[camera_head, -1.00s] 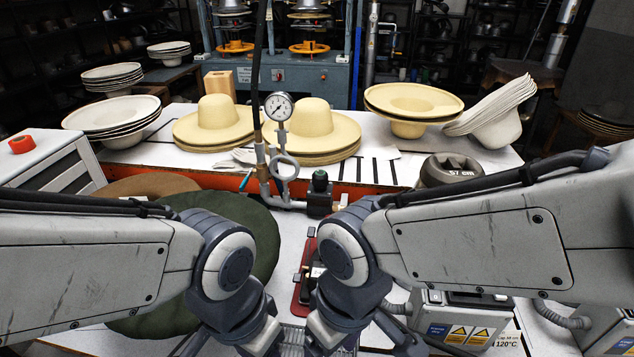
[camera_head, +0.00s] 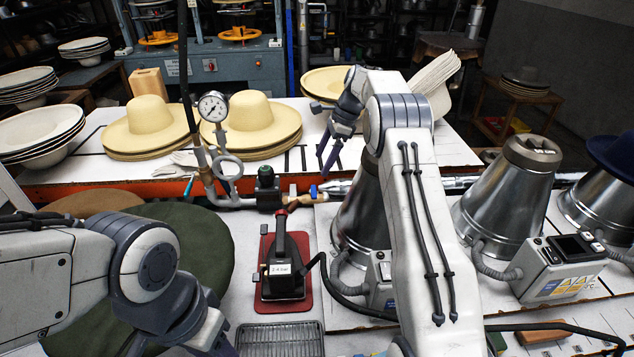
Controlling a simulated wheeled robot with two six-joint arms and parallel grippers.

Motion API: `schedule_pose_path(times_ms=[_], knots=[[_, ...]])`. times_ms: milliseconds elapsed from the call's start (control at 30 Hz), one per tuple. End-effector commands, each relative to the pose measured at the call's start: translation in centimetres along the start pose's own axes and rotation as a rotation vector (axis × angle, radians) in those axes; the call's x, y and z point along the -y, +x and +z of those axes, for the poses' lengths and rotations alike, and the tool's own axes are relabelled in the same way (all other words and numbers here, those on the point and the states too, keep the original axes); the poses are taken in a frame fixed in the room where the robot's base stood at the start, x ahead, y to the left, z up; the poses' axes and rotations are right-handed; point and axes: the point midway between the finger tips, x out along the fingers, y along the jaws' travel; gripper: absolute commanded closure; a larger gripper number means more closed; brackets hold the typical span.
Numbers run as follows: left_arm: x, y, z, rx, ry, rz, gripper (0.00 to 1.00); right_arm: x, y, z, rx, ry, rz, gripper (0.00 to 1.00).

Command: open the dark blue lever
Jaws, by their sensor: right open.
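A small blue lever (camera_head: 313,191) stands on a brass valve (camera_head: 298,199) in the pipe line along the far edge of the work surface. It is upright or nearly so; its exact angle is too small to tell. My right gripper (camera_head: 326,161) is open and empty, its fingers pointing down just above and slightly right of the lever, with no clear contact. My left gripper (camera_head: 182,345) is low at the left, partly cut off by the bottom edge, far from the lever. Whether its fingers are open cannot be seen.
A pressure gauge (camera_head: 213,107) and pipes stand left of the lever. A black iron (camera_head: 283,267) rests on a red pad (camera_head: 263,290) in front. Metal hat blocks (camera_head: 506,190) stand at the right. Straw hats (camera_head: 251,123) lie on the bench behind.

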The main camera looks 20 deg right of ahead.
Motion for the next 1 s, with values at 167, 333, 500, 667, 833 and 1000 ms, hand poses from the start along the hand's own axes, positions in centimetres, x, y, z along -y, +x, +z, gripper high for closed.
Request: schedule_pose_path(times_ms=[167, 333, 500, 667, 833, 1000], knots=[[0.0, -0.2, 0.0, 0.000, 0.000, 0.000, 0.50, 0.8, 0.4, -2.4, 0.015, 0.095, -0.013, 0.00], [0.0, -0.4, 0.0, 0.000, 0.000, 0.000, 0.50, 0.8, 2.6, -2.4, 0.014, 0.097, -0.011, 0.00], [-0.1, -1.0, -0.1, 0.000, 0.000, 0.000, 0.50, 0.9, 5.9, -2.2, 0.015, 0.094, -0.010, 0.00], [-0.1, -1.6, -0.1, 0.000, 0.000, 0.000, 0.50, 0.9, 8.5, -2.2, 0.014, 0.095, -0.012, 0.00], [-0.1, -1.8, -0.1, 0.000, 0.000, 0.000, 0.50, 1.0, 10.0, -2.2, 0.013, 0.093, -0.014, 0.00], [-0.1, -1.8, -0.1, 0.000, 0.000, 0.000, 0.50, 1.0, 10.4, -2.2, 0.013, 0.092, -0.016, 0.00]])
